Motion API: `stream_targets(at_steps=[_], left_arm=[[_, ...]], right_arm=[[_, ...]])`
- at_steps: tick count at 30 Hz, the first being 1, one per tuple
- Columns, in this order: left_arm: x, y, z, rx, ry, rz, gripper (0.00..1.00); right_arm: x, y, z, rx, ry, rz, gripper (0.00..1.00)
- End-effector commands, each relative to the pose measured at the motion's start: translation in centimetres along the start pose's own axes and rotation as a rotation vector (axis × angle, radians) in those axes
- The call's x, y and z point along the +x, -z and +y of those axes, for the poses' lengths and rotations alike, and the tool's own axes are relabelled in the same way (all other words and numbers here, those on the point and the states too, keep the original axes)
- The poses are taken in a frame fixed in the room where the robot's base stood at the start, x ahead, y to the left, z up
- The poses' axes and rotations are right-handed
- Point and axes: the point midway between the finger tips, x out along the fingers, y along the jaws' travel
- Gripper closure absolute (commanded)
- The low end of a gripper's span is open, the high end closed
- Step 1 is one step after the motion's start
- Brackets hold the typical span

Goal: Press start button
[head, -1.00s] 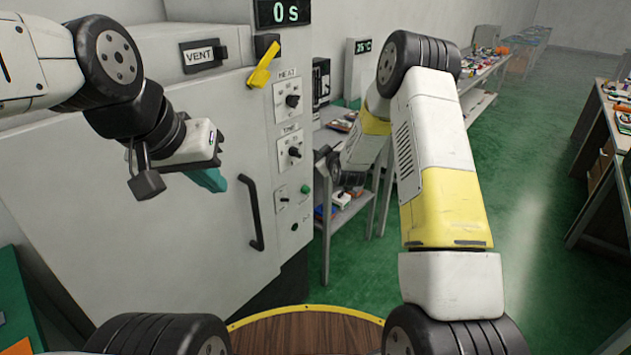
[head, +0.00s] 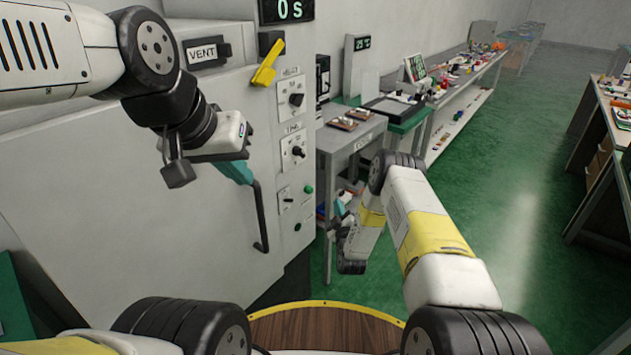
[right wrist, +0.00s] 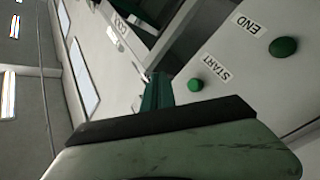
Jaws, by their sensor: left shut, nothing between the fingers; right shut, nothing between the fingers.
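The start button (right wrist: 195,85) is a small green round button beside a START label on a pale panel in the right wrist view. A larger green button (right wrist: 284,46) sits by an END label. In the head view, a bright green button (head: 308,188) and a darker one (head: 297,227) are on the cabinet's front edge; their labels are unreadable there. My right gripper (head: 341,206) is shut and empty, right of the cabinet. In the wrist view its teal fingers (right wrist: 156,92) appear left of the start button, with no contact visible. My left gripper (head: 240,172) is shut before the cabinet door.
The grey cabinet (head: 90,190) has a black door handle (head: 260,218), a yellow lever (head: 265,66), knobs and a display reading 0 s (head: 287,10). A grey table (head: 352,140) stands just right of it. Green floor is open further right.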

Motion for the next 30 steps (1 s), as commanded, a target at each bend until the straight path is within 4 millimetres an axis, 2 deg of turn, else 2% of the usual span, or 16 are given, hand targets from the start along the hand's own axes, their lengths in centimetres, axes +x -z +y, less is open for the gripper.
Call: stream_targets(at_steps=[10,24,30], left_arm=[[0.0,0.0,0.0,0.0,0.0,0.0,1.0],[0.0,0.0,0.0,0.0,0.0,0.0,1.0],[0.0,0.0,0.0,0.0,0.0,0.0,1.0]], right_arm=[[0.7,0.6,-0.5,0.003,0.0,0.001,1.0],[5.0,3.7,-3.6,0.001,0.001,0.001,1.0],[6.0,4.3,-4.3,0.001,0.001,-0.001,1.0]])
